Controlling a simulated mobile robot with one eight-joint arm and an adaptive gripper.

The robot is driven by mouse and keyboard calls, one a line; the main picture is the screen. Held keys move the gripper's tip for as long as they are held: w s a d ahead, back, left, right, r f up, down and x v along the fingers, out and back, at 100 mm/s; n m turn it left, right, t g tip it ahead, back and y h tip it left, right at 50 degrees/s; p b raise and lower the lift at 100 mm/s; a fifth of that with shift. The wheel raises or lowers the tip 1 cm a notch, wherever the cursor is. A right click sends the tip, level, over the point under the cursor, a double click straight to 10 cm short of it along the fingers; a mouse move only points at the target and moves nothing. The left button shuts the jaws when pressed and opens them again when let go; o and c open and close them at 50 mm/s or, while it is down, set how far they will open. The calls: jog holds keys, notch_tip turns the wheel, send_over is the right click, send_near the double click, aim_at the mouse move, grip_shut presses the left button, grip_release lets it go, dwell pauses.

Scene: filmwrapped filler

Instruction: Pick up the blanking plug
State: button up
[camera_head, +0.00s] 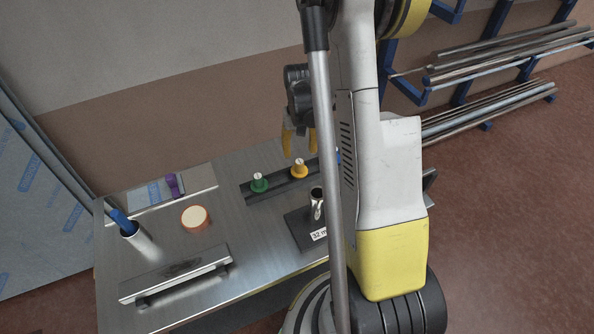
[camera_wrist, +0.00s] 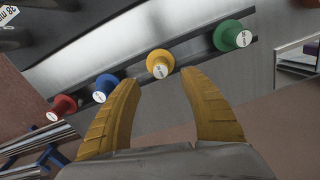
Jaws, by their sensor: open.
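Several coloured plugs with pale, marked end faces stand in a row on a dark rail (camera_head: 272,183). The head view shows a green plug (camera_head: 259,183) and a yellow plug (camera_head: 299,169). The wrist view shows the green plug (camera_wrist: 230,36), the yellow plug (camera_wrist: 160,64), a blue plug (camera_wrist: 105,87) and a red plug (camera_wrist: 63,107). The end-face markings are too small to read. My gripper (camera_head: 299,137) is open and empty above the rail. In the wrist view my gripper (camera_wrist: 160,82) has the yellow plug just beyond and between its fingertips, apparently without touching.
A dark block with a short metal tube (camera_head: 316,203) and a label stands in front of the rail. The steel bench (camera_head: 245,260) also bears an orange-rimmed disc (camera_head: 195,217), a long bar-shaped fixture (camera_head: 176,277) and an upright tube (camera_head: 140,243). My arm hides the bench's right part.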

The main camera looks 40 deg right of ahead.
aim_at(299, 161)
notch_tip(299, 161, down, 6)
jog(key=b, duration=0.2)
jog(key=shift+b, duration=0.35)
grip_shut()
